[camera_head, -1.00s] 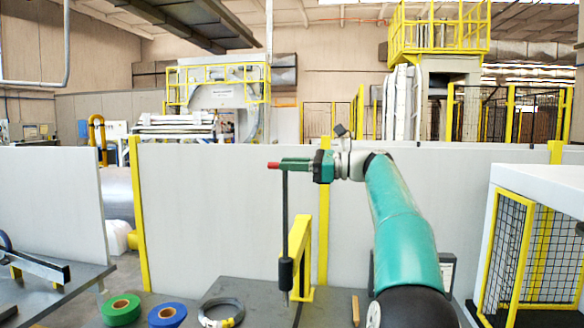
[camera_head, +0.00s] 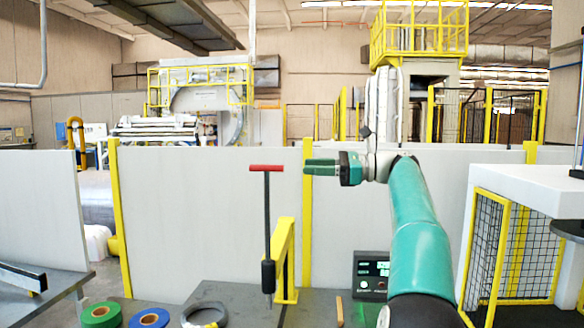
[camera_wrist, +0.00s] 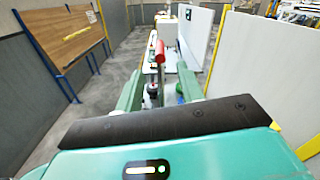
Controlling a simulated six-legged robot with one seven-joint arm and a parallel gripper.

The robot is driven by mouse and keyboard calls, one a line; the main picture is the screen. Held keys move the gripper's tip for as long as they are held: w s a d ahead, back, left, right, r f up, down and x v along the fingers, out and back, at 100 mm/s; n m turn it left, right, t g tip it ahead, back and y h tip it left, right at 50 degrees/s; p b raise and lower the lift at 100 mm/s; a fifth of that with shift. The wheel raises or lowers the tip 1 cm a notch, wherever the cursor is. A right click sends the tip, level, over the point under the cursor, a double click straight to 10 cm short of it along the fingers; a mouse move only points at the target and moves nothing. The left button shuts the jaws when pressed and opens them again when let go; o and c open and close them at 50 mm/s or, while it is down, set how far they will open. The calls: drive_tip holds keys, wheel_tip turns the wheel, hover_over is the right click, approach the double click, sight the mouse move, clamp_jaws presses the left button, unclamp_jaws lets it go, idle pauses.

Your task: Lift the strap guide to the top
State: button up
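The strap guide is an upright dark rod (camera_head: 267,215) with a red crossbar handle (camera_head: 266,168) on top and a black sleeve (camera_head: 268,275) near its foot. The red handle also shows in the wrist view (camera_wrist: 161,52), beyond and between my fingertips. My gripper (camera_head: 308,167) is level with the handle and a little to its right, with a visible gap between them. Its two green fingers are spread and empty (camera_wrist: 160,72). The rod below the handle is partly hidden in the wrist view.
A yellow post (camera_head: 284,260) stands just right of the rod. A green roll (camera_head: 101,314), a blue roll (camera_head: 149,318) and a wire coil (camera_head: 205,315) lie on the table. A control box (camera_head: 371,275) stands to the right. White panels (camera_head: 200,215) close off the back.

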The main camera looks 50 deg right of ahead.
drive_tip(key=shift+v, duration=1.75)
